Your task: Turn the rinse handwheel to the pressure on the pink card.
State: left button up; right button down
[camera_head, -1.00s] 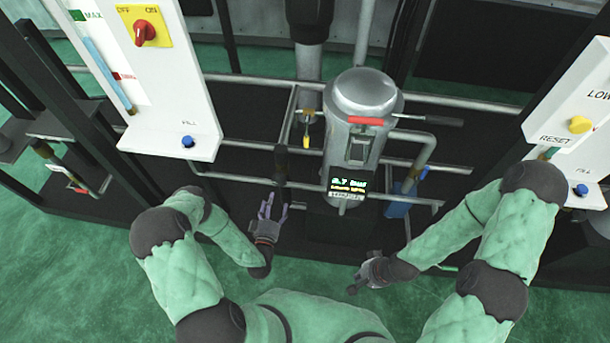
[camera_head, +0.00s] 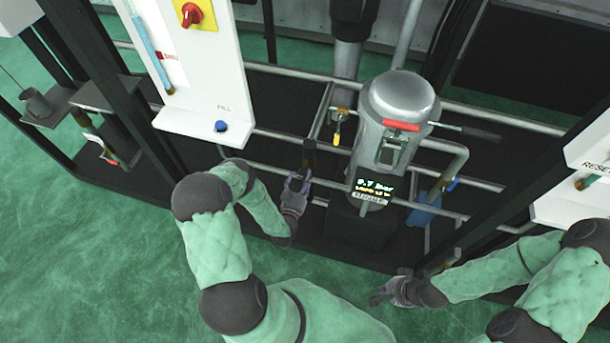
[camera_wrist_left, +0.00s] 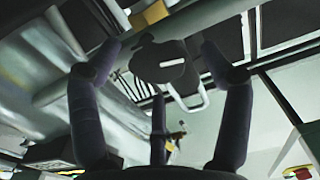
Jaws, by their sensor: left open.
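A dark handwheel or knob (camera_head: 309,152) stands left of the steel vessel (camera_head: 398,105). In the left wrist view a dark round part with a pale mark (camera_wrist_left: 160,60), apparently this wheel, lies beyond and between my fingertips. My left gripper (camera_head: 297,182) is open, its fingers spread just below the wheel; contact cannot be told. A small display (camera_head: 375,188) labelled RINSE sits low on the vessel and seems to read "0.7 bar"; its first digit is unclear. My right gripper (camera_head: 376,298) is low at the right, away from the wheel; its fingers are too small to judge. I see no pink card.
A yellow-handled valve (camera_head: 337,138) and grey pipes (camera_head: 280,135) are close to the wheel. A white panel (camera_head: 195,75) with a red switch (camera_head: 191,14) and blue FILL button (camera_head: 221,126) stands left. The green floor in front is open.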

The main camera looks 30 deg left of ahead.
aim_at(303, 176)
pick_arm(q)
jog(key=shift+x, duration=1.45)
jog(key=shift+r, duration=0.1)
jog(key=c, duration=1.1)
